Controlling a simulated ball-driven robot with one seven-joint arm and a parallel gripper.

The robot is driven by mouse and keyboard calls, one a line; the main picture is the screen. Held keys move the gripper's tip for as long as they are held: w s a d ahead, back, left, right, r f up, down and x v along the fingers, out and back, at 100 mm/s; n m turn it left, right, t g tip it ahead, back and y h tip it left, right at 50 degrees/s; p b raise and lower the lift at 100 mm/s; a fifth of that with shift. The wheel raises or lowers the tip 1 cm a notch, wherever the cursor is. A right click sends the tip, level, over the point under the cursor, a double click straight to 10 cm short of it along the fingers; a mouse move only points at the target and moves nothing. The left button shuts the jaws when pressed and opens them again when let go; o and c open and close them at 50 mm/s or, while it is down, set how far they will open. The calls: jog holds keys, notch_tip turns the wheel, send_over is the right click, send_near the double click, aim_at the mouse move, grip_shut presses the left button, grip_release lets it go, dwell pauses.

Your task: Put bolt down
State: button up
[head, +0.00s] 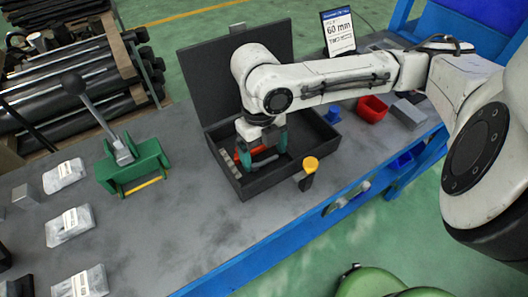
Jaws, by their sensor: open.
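My gripper (263,150) reaches down into an open black case (240,190) on the workbench. Its teal fingers are apart, one on each side. A red piece (258,154) lies in the case close to the fingers, partly hidden by them. A greyish, rod-like shape (264,163) shows low by the fingertips; I cannot tell whether it is the bolt. No bolt can be made out for certain.
The case's raised lid (205,85) stands behind my gripper. A green lever tool (135,165) and several labelled bags (69,225) are on the left. Bare bench (150,235) lies front left.

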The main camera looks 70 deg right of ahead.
notch_tip(320, 180, up, 11)
jog(key=w+p, duration=0.1)
jog(key=shift+d, duration=0.35)
jog(key=shift+r, duration=0.1)
